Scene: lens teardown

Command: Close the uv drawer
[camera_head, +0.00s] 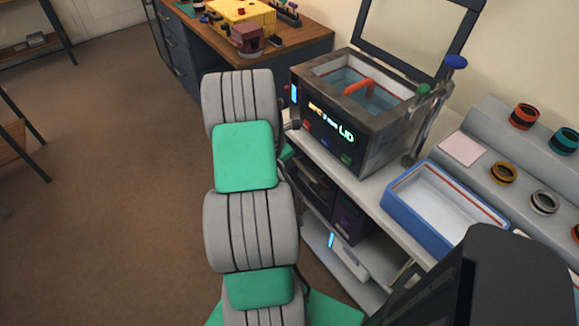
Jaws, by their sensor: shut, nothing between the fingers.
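The uv drawer cannot be picked out with certainty. On the shelves under the bench, a dark box with a purple tint (350,219) stands beside other dark equipment, partly hidden by my arm. Below it a white unit (350,259) with a lit blue strip sits on the lower shelf. I cannot tell whether either holds the drawer, or whether a drawer stands open. My grey and green arm runs up the middle of the picture. My gripper is not visible.
On the bench are a grey tank (382,133) with a raised lid frame (363,22), a blue-rimmed tray (400,196) and a grey rack (482,185) with several rings. A wooden desk (197,41) stands behind. Brown floor at left (110,200) is clear.

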